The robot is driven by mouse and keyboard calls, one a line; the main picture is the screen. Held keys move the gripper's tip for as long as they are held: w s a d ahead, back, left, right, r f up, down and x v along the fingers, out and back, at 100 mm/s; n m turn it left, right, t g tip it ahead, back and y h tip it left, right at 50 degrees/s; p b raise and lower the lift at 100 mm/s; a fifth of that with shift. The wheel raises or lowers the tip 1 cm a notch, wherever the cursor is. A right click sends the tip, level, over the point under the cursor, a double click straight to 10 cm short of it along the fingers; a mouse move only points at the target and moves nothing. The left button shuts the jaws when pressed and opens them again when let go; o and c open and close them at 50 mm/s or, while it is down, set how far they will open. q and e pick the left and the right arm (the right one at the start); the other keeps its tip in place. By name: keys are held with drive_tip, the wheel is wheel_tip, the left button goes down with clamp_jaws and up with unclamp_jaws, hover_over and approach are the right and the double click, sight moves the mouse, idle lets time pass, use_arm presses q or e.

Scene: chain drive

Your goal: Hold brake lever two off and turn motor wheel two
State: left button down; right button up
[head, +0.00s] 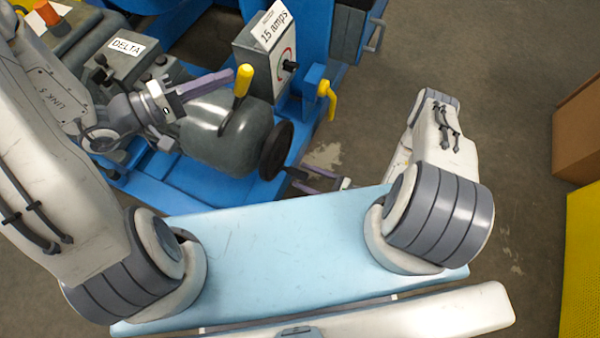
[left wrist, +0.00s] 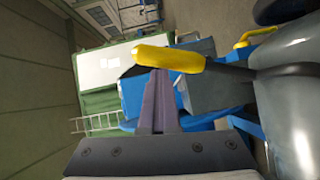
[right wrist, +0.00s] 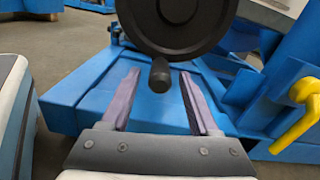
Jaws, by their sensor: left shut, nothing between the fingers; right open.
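A yellow-handled lever (head: 243,82), seemingly the brake lever, stands up from the grey motor (head: 215,130). My left gripper (head: 232,76) is shut and empty, its purple fingertips close beside the lever's handle. In the left wrist view the handle (left wrist: 168,57) lies across the fingertips; I cannot tell whether they touch. The black motor wheel (head: 276,150) is on the motor's right end. Its crank knob (right wrist: 160,75) hangs at the rim's bottom in the right wrist view. My right gripper (right wrist: 158,95) is open, its fingers on either side below the knob, not closed on it.
A second yellow handle (head: 328,98) sits on the blue frame right of the motor. A grey box (head: 265,55) with a dial and a "15 amps" tag stands behind. A cardboard box (head: 580,125) stands far right. Open floor (head: 500,90) lies between.

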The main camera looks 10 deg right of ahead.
drive_tip(key=shift+x, duration=1)
drive_tip(key=shift+c, duration=0.4)
clamp_jaws()
idle(0.5)
